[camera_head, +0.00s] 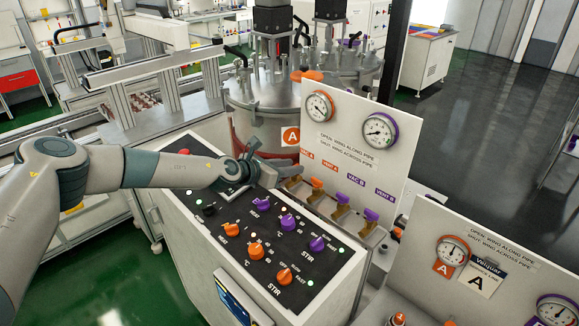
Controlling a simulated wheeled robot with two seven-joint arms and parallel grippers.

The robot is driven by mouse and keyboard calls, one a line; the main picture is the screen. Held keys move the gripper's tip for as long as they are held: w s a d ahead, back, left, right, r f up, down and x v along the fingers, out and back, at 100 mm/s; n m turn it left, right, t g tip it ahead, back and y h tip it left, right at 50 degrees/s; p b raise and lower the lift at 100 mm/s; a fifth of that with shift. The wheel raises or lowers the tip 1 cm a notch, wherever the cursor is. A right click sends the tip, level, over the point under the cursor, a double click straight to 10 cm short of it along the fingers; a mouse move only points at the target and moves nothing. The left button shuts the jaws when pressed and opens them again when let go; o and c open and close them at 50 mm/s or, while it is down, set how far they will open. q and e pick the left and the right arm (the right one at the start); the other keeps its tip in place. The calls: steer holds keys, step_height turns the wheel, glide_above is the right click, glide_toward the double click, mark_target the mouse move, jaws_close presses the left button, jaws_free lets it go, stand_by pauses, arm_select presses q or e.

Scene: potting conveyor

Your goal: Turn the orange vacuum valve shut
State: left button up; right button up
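The white valve panel (352,150) carries a row of small valves under the labels VAC A, VENT A, VAC B and VENT B. The VAC A valve (291,184) is at the left end of the row; its brass body shows, but its orange wing is mostly hidden by my gripper. My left gripper (287,168) reaches in from the left with its fingers at this valve. I cannot tell whether the fingers are closed on the wing. The orange VENT A wing (317,183) is just right of the fingers. My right gripper is not in view.
The purple VAC B (343,198) and VENT B (371,214) wings continue the row. Two gauges (320,106) sit above. A black control console (258,235) with orange and purple knobs lies below my arm. A steel vessel (262,100) stands behind; a second panel (500,265) is at lower right.

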arm_select(q)
jaws_close()
steer(key=shift+s, duration=0.1)
